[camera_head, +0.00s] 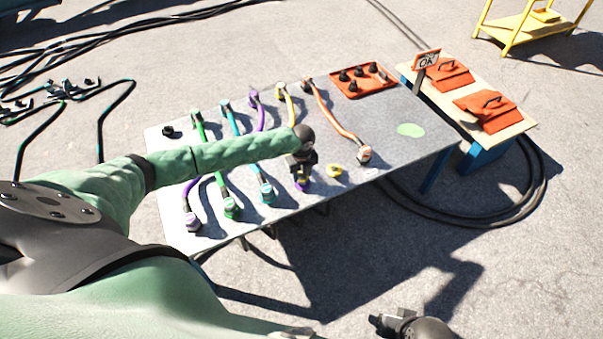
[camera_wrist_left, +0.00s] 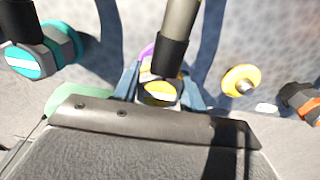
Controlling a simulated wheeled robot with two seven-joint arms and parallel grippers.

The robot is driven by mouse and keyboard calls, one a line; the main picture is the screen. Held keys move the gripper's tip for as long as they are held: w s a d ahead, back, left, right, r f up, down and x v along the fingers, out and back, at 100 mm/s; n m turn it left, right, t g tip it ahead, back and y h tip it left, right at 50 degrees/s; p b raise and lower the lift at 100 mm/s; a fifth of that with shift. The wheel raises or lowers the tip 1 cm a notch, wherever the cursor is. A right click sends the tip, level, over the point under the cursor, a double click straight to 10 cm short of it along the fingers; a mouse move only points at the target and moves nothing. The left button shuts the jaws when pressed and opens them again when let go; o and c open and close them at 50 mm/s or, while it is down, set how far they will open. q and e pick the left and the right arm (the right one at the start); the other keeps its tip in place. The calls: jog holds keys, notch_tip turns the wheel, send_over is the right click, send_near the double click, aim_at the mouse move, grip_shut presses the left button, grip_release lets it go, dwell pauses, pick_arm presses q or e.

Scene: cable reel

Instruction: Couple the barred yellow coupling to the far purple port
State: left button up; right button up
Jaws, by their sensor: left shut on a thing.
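My left gripper (camera_head: 302,168) is over the near edge of the grey table and is shut on the barred yellow coupling. In the left wrist view the coupling (camera_wrist_left: 160,92) shows a yellow face with a white bar, between the blue-grey fingers (camera_wrist_left: 160,88). A purple port (camera_head: 302,186) shows just below the gripper. In the wrist view a purple rim (camera_wrist_left: 147,50) shows right behind the coupling; I cannot tell whether they are fully joined. The yellow hose (camera_head: 291,104) runs from the far side towards the gripper. My right gripper (camera_head: 392,322) is low, off the table.
A bare yellow port (camera_head: 334,170) is right of the gripper. An orange coupling (camera_head: 365,154) stands further right, a teal one (camera_head: 267,193) to the left. An orange tray (camera_head: 384,82) with black caps is at the back. A side table (camera_head: 516,123) carries orange items.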

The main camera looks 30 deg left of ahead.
jog(key=shift+w+r, duration=0.25)
jog(key=shift+w, duration=0.05)
pick_arm(q)
jog(key=shift+p, duration=0.3)
pick_arm(e)
jog(key=shift+r, duration=0.15)
pick_arm(q)
jog(key=shift+f, duration=0.45)
pick_arm(e)
jog(key=shift+s+f, duration=0.1)
jog(key=shift+f, duration=0.1)
pick_arm(q)
jog(key=o, duration=1.2)
pick_arm(e)
jog(key=shift+d, duration=0.1)
pick_arm(q)
jog(key=shift+r+b, duration=0.65)
jog(key=shift+r, duration=3.25)
pick_arm(e)
jog(key=shift+f, duration=0.45)
